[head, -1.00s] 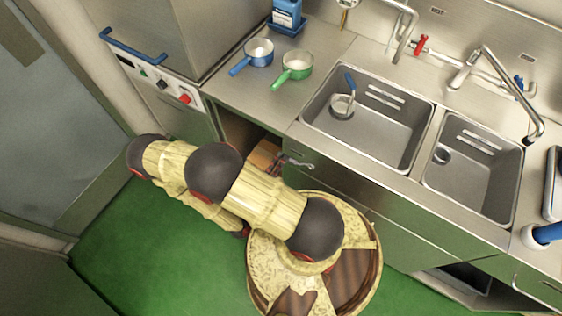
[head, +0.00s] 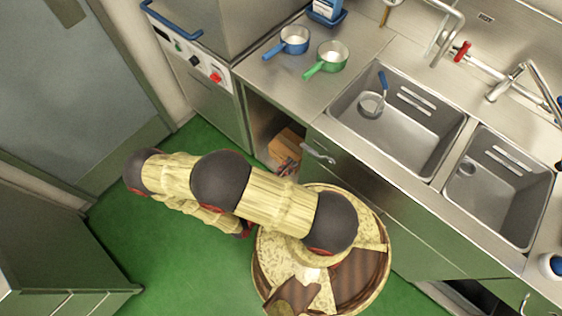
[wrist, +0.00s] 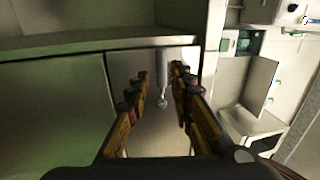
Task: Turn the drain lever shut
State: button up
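My gripper (wrist: 160,112) is open in the wrist view, one finger on each side, with nothing between the fingertips that I can see held. A small chrome lever-like fitting with a rounded end (wrist: 163,101) shows between and beyond the fingers, in front of a pale panel. I cannot tell whether it is the drain lever, nor whether the fingers touch it. In the head view a chrome handle (head: 318,153) sits on the cabinet front below the left sink (head: 415,130).
An open cupboard bay with a brown box (head: 286,147) lies left of the handle. Blue (head: 294,41) and green (head: 332,57) saucepans stand on the counter. Green floor (head: 190,270) is clear left of my base.

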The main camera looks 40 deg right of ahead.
jog(key=v, duration=0.4)
jog(key=shift+a+f, duration=0.1)
jog(key=shift+a, duration=0.25)
dwell(0.3)
jog(key=w+a+r+m+g+y, duration=0.35)
jog(key=r+m+y, duration=0.35)
jog(key=r+m, duration=0.35)
jog(key=w+a+r+m+g+y, duration=0.2)
jog(key=a+r+m+g+y, duration=0.3)
jog(key=r+m, duration=0.6)
notch_tip(320, 180, up, 22)
jog(key=s+a+m+t+y, duration=0.1)
jog(key=s+m+t+y, duration=0.1)
jog(key=m+t+y, duration=0.6)
jog(key=m+t, duration=0.4)
jog(key=m, duration=0.3)
jog(key=shift+f+m, duration=0.15)
jog(key=shift+m, duration=0.2)
jog(key=shift+a, duration=0.1)
